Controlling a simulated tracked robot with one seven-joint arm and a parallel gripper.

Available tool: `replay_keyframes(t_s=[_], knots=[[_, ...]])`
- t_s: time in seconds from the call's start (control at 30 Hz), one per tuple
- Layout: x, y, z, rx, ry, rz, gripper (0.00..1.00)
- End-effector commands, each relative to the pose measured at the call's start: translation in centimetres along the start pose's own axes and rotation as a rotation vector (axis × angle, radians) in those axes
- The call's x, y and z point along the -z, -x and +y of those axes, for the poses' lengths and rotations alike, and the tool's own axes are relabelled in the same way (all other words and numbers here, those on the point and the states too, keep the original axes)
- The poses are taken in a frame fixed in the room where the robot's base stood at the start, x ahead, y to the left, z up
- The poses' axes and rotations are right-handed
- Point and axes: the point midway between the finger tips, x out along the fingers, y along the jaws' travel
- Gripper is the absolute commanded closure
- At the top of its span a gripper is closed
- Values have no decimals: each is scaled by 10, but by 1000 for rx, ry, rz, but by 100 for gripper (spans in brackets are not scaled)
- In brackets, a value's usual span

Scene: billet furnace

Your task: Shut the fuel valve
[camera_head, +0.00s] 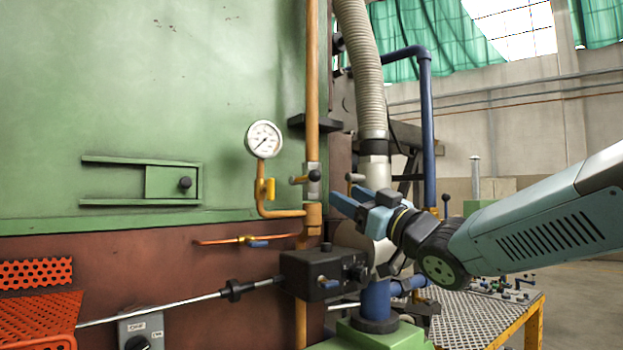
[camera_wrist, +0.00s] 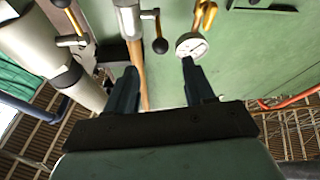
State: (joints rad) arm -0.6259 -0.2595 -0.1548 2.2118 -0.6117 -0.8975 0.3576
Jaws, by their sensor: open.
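A vertical orange pipe (camera_head: 312,80) runs up the furnace front. A grey valve (camera_head: 311,182) with a lever ending in a black ball sits on this pipe; the valve also shows in the wrist view (camera_wrist: 130,20), its ball lever hanging at the right. I cannot tell from markings which valve is the fuel valve. My gripper (camera_head: 345,196) is open and empty, just right of and slightly below this valve in the head view. In the wrist view my fingers (camera_wrist: 159,72) are spread below the valve's ball, touching nothing that I can see.
A white gauge (camera_head: 264,139) and a yellow-handled valve (camera_head: 265,188) stand left of the pipe. A blue-lever valve (camera_head: 255,242) is lower. A thick pale hose (camera_head: 360,70) rises close by. A black box (camera_head: 325,274) lies below. A perforated table (camera_head: 470,315) stands right.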

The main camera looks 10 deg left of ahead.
Motion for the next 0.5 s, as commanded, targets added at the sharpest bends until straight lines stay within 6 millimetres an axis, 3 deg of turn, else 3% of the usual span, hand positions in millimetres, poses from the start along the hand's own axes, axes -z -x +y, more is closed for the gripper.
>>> replay_keyframes(t_s=[0.5], knots=[[-1, -87, 0, -1, 0, -2, 47]])
